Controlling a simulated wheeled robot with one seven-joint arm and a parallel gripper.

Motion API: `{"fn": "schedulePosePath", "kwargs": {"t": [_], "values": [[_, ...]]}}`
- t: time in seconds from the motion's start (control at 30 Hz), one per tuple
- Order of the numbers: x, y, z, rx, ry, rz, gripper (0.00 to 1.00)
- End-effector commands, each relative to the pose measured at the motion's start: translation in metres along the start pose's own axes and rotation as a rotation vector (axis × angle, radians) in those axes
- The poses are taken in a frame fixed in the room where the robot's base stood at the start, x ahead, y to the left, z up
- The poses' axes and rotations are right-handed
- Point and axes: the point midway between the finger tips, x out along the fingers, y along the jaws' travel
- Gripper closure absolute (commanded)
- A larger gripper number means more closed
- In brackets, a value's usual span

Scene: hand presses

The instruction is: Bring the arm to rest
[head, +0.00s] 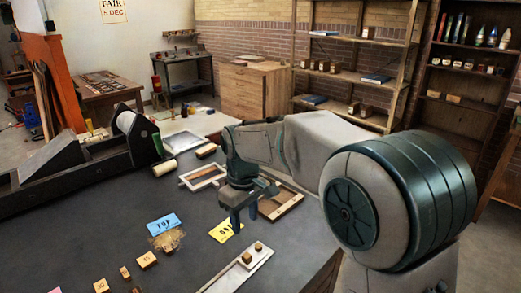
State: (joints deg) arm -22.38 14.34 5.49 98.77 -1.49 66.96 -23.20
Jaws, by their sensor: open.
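My gripper (240,212) points down over the right part of the dark worktable (95,225). Its two fingers are apart with nothing seen between them. The fingertips are close to a yellow card (226,231) with dark lettering, partly hidden by the gripper. I cannot tell whether they touch it. My arm reaches in from the right and bends down at the wrist.
A blue card (164,224) reading TOP lies left of my gripper. Wooden frames (285,205) lie behind it. A pale tray (240,272) with small blocks lies in front. Several numbered wooden blocks (147,260) sit front left. A roller press (85,150) stands back left.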

Motion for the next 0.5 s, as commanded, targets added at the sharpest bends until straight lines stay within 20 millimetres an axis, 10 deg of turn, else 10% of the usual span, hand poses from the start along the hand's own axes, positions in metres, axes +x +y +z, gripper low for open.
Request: {"fn": "schedulePosePath", "kwargs": {"t": [0.5], "values": [[-0.024,0.015,0.179,0.522,0.137,0.083,0.56]]}}
